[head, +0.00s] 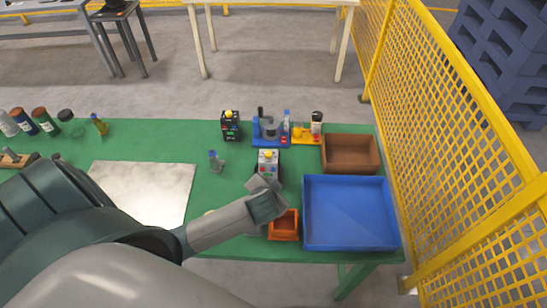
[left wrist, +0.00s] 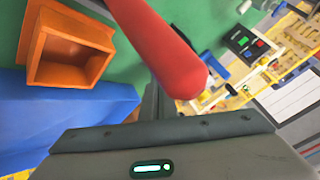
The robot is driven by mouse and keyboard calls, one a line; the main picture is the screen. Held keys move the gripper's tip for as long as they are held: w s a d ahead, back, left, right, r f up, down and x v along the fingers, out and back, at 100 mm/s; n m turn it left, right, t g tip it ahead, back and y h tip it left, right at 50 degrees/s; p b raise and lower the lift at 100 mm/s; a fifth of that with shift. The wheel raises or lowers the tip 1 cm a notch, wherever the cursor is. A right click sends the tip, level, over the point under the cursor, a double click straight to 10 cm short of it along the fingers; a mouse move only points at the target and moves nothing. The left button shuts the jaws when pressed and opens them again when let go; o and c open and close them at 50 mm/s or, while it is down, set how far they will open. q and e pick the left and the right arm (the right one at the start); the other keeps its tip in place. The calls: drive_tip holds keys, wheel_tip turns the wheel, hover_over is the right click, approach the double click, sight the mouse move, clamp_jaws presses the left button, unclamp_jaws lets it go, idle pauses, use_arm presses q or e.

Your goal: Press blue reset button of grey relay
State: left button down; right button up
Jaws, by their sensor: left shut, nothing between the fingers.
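The grey relay (head: 268,158), a small box with a yellow top part, stands on the green table in the head view. A grey housing with a white panel at the right edge of the left wrist view (left wrist: 295,102) seems to be the same relay. Its blue button cannot be made out in either view. My left gripper (head: 263,185) is shut and empty, just in front of the relay; it covers the relay's lower front in the head view, and I cannot tell whether they touch. My right gripper is not in view.
A black relay (head: 230,125) with coloured buttons stands behind left. An orange bin (head: 284,226), a blue tray (head: 352,245) and a brown bin (head: 349,153) are to the right. A red rod-like thing (left wrist: 165,45) crosses the left wrist view close up. A small bottle (head: 215,163) stands left.

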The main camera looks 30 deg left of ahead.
use_arm(q)
drive_tip(key=shift+s+d, duration=0.45)
drive_tip(key=shift+s, duration=0.25)
drive_tip(key=shift+s+d, duration=0.45)
drive_tip(key=shift+s, duration=0.25)
drive_tip(key=s+d+r+g+h, duration=0.15)
drive_tip(key=s+d, duration=0.25)
drive_tip(key=s, duration=0.7)
drive_tip(key=s+d+r+g+h, duration=0.1)
drive_tip(key=s+d+g+h, duration=0.2)
drive_tip(key=s, duration=0.8)
wheel_tip(320, 180, down, 37)
drive_tip(key=s+g+b, duration=0.1)
drive_tip(key=b, duration=0.7)
drive_tip(key=s+a+f+b, duration=0.1)
drive_tip(key=s+f+b, duration=0.3)
drive_tip(key=s+f, duration=0.5)
drive_tip(key=s+a+f+g+b, duration=0.1)
drive_tip(key=s+a+f+b, duration=0.1)
drive_tip(key=s+f, duration=0.7)
wheel_tip(320, 180, down, 6)
drive_tip(key=shift+s+f+y+b, duration=0.2)
drive_tip(key=shift+y+b, duration=0.15)
drive_tip(key=shift+b, duration=0.5)
